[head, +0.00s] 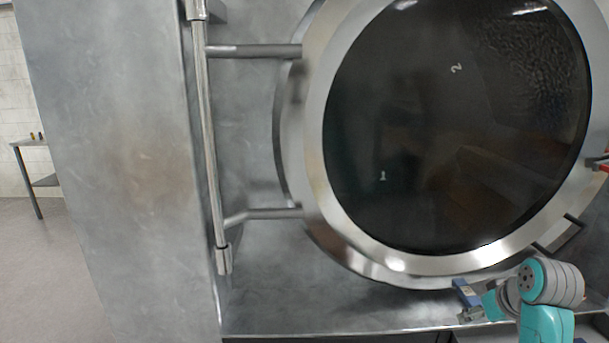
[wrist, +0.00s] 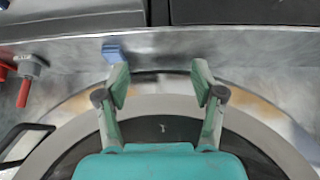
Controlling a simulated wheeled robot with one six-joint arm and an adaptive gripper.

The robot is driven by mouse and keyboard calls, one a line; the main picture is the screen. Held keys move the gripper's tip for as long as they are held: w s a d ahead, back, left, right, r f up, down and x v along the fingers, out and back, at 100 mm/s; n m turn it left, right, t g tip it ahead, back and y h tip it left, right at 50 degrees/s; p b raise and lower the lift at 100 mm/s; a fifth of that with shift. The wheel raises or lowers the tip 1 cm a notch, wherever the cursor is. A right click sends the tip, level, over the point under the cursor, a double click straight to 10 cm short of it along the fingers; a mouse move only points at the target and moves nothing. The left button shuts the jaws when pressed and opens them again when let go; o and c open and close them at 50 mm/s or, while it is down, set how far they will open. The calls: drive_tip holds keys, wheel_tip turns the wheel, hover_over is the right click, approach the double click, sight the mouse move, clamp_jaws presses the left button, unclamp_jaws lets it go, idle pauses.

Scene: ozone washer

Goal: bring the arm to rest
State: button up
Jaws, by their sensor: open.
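My gripper (wrist: 161,88) is open in the wrist view, its two teal-and-grey fingers spread apart with nothing between them. Beyond the fingers are the metal rim of the round washer door (wrist: 275,150) and the grey machine front. In the head view the teal and grey arm is at the lower right, in front of the machine below the door (head: 312,150). The gripper end there points left and is small, partly hidden by the arm's wrist. The door looks shut, with dark glass marked 1 and 2.
A small blue part (wrist: 112,53) is on the machine front near the left finger, and it shows in the head view (head: 465,292). Red-handled fittings (wrist: 30,68) and a dark handle (wrist: 22,140) are at left in the wrist view. Open floor (head: 50,280) and a table (head: 32,160) lie left.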

drive_tip(key=s+a+f+t, duration=0.1)
drive_tip(key=s+a+f, duration=0.2)
drive_tip(key=f, duration=0.5)
drive_tip(key=s+a+f+t, duration=0.15)
drive_tip(key=a+f, duration=0.25)
drive_tip(key=f, duration=0.4)
drive_tip(key=s+a+f+m+t+h, duration=0.1)
drive_tip(key=s+a+f, duration=0.25)
drive_tip(key=s, duration=0.35)
drive_tip(key=s+a+f+t, duration=0.1)
drive_tip(key=s+a+f, duration=0.2)
drive_tip(key=s+f, duration=0.3)
drive_tip(key=s+a+r+t, duration=0.1)
drive_tip(key=s+a, duration=0.1)
drive_tip(key=s, duration=0.7)
drive_tip(key=s+a+r+t, duration=0.1)
drive_tip(key=s+a+r, duration=0.15)
drive_tip(key=s, duration=0.65)
drive_tip(key=s+a+r+t, duration=0.2)
drive_tip(key=s+r, duration=0.8)
drive_tip(key=s, duration=0.3)
drive_tip(key=shift+a+r+n+y, duration=0.15)
drive_tip(key=shift+n+y, duration=0.25)
